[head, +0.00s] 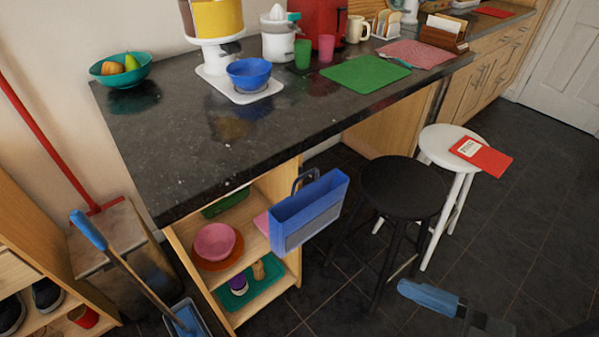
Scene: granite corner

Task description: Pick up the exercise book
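The exercise book is most likely the red, flat booklet (483,157) with a white label at its left. It lies on the round white stool (437,150) at the right and overhangs the seat's right edge. Nothing covers it. I cannot make out my gripper's fingertips. A blue and dark grey piece at the bottom right, cut off by the picture edge, may be part of my arm.
A black stool (402,188) stands left of and in front of the white one. The dark counter (180,125) fills the middle, with a blue holder (308,213) near its shelf end. Dark tiled floor (540,230) is open at the right.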

